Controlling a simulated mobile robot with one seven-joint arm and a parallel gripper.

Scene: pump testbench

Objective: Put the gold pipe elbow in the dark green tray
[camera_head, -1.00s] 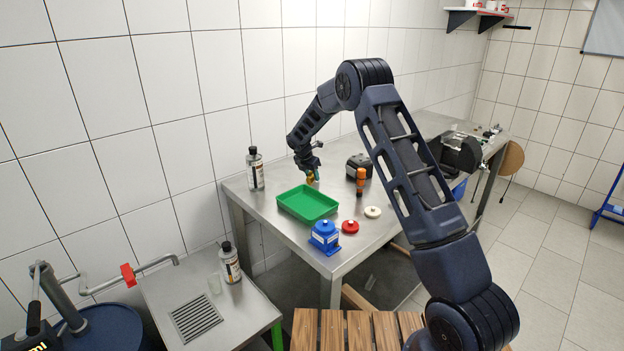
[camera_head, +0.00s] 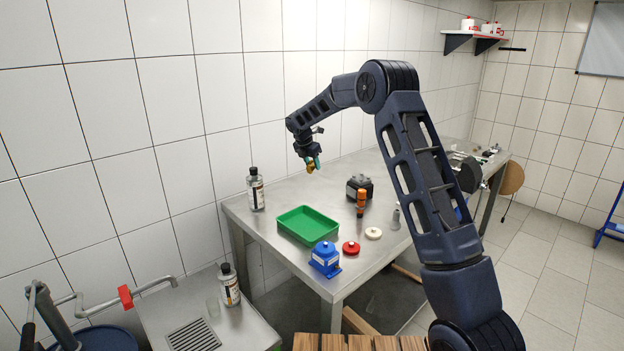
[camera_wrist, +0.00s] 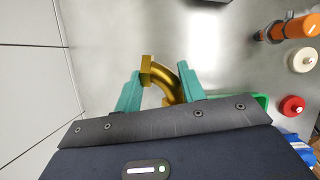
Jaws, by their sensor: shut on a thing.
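My gripper (camera_head: 313,165) is shut on the gold pipe elbow (camera_head: 310,168) and holds it in the air above the metal table, behind the tray. In the wrist view the curved gold elbow (camera_wrist: 166,76) sits between the two teal fingertips (camera_wrist: 160,92). The green tray (camera_head: 283,228) lies empty on the table, in front of and below my gripper. In the wrist view only a strip of the tray's green rim (camera_wrist: 262,101) shows at the right, partly hidden by my gripper body.
Near the tray stand a blue part (camera_head: 325,261), a red disc (camera_head: 351,248), a cream disc (camera_head: 373,233), an orange-and-black cylinder (camera_head: 361,202), a dark box-shaped device (camera_head: 359,186) and a bottle (camera_head: 256,190). The tiled wall is close behind. The table between tray and device is clear.

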